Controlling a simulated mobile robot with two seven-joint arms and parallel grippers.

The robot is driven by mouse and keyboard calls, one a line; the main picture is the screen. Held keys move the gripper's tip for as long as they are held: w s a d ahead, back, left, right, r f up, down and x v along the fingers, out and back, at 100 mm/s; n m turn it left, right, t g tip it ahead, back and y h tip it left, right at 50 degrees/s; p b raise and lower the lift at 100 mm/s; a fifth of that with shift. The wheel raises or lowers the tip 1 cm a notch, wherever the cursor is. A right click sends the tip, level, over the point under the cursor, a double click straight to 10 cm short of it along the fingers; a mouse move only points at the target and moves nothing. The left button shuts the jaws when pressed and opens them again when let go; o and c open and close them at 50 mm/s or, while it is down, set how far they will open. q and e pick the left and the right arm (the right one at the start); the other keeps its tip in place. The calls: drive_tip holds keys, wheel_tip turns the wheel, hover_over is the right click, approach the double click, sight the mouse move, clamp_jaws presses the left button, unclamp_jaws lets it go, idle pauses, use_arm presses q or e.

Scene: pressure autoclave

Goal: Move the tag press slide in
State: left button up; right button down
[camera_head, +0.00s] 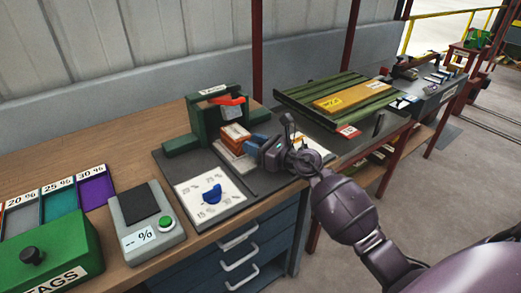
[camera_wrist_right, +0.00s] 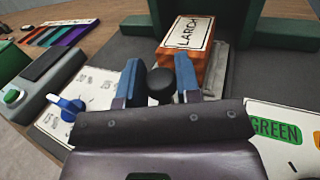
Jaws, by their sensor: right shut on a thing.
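The green tag press (camera_head: 196,125) stands on a dark mat on the bench, with a red-orange lever (camera_head: 228,100) at its top. An orange wood block labelled LARCH (camera_wrist_right: 187,50) rests on the grey slide (camera_wrist_right: 216,62) at the press opening; it also shows in the head view (camera_head: 236,147). My right gripper (camera_wrist_right: 160,84) is at the front of the slide, its blue fingers on either side of a round black knob (camera_wrist_right: 160,90), shut on it. The gripper (camera_head: 262,143) hides part of the slide in the head view. My left gripper is not in view.
A white dial plate (camera_head: 190,192) with a blue pointer lies left of my right gripper. A grey % meter (camera_head: 150,238) and a green TAGS box (camera_head: 40,258) stand further left. A white GREEN card (camera_wrist_right: 272,128) lies to the right. Mat before the press is partly clear.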

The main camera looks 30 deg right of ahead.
drive_tip(key=shift+r, duration=0.15)
drive_tip(key=c, duration=1.1)
unclamp_jaws()
drive_tip(key=shift+w, duration=0.15)
drive_tip(key=shift+o, duration=1.2)
drive_tip(key=shift+w, duration=0.1)
drive_tip(key=v, duration=1.1)
